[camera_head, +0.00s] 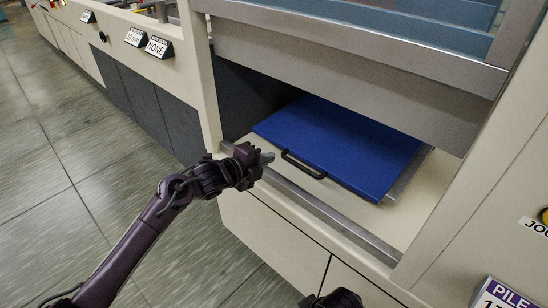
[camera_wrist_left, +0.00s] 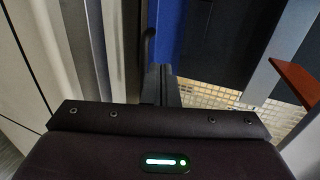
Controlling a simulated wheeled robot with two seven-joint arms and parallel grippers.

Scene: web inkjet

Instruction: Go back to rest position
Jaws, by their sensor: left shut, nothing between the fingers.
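My left gripper (camera_head: 268,158) reaches in from the left in the head view. It is shut and empty, at the front edge of the machine's open bay, just left of a black handle (camera_head: 303,165). The handle is on a blue panel (camera_head: 340,145) that lies flat inside the bay. The closed fingers (camera_wrist_left: 160,84) also show in the left wrist view, with the blue panel (camera_wrist_left: 178,35) beyond them. A dark part at the bottom edge of the head view may belong to my right arm. My right gripper cannot be made out.
A metal rail (camera_head: 330,215) runs along the bay's front edge. A large grey metal drawer front (camera_head: 340,75) hangs above the bay. The cream machine side with small labels (camera_head: 158,47) stands at upper left. The tiled floor (camera_head: 60,150) at left is clear.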

